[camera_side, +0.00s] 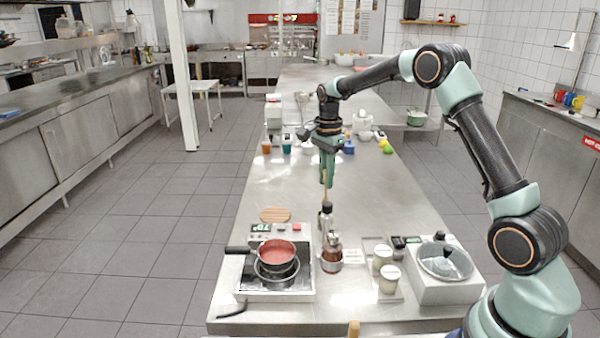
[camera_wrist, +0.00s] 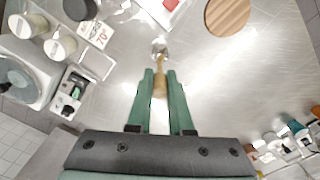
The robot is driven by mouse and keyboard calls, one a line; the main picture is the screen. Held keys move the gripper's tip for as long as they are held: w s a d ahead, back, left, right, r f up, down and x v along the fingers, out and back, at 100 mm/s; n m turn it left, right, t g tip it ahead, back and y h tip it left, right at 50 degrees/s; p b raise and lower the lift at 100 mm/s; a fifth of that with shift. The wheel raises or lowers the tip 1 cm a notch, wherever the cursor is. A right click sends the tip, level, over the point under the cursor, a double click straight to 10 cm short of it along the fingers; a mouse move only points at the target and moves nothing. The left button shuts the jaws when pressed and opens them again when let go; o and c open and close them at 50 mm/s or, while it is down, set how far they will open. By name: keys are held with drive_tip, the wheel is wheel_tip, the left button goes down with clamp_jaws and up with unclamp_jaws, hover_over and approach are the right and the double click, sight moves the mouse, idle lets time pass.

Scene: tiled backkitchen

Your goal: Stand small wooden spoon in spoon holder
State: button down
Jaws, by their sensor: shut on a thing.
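The small wooden spoon (camera_wrist: 160,86) is between the two green fingers of my gripper (camera_wrist: 160,76), which is shut on it. In the side view, my gripper (camera_side: 327,180) is over the steel table, and the spoon's thin shaft (camera_side: 325,188) points down below the fingers. Directly under it stands a small metallic container (camera_side: 326,217), perhaps the spoon holder. It also shows as a shiny round shape (camera_wrist: 159,47) beyond the spoon's tip in the wrist view. I cannot tell whether the spoon's lower end is above it, touching it or inside it.
A cooker with a red-filled pot (camera_side: 276,253) stands at the front left. A round wooden board (camera_side: 275,214) lies behind it. A brown jar (camera_side: 331,258), pale jars (camera_side: 389,280) and a glass-lidded unit (camera_side: 445,262) stand at the front.

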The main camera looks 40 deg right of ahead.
sight(325, 198)
drive_tip(key=shift+f, duration=2.55)
drive_tip(key=c, duration=0.7)
unclamp_jaws()
drive_tip(key=shift+c, duration=0.2)
drive_tip(key=shift+o, duration=0.3)
drive_tip(key=o, duration=0.4)
drive_tip(key=shift+r, duration=0.1)
drive_tip(key=shift+r, duration=2.95)
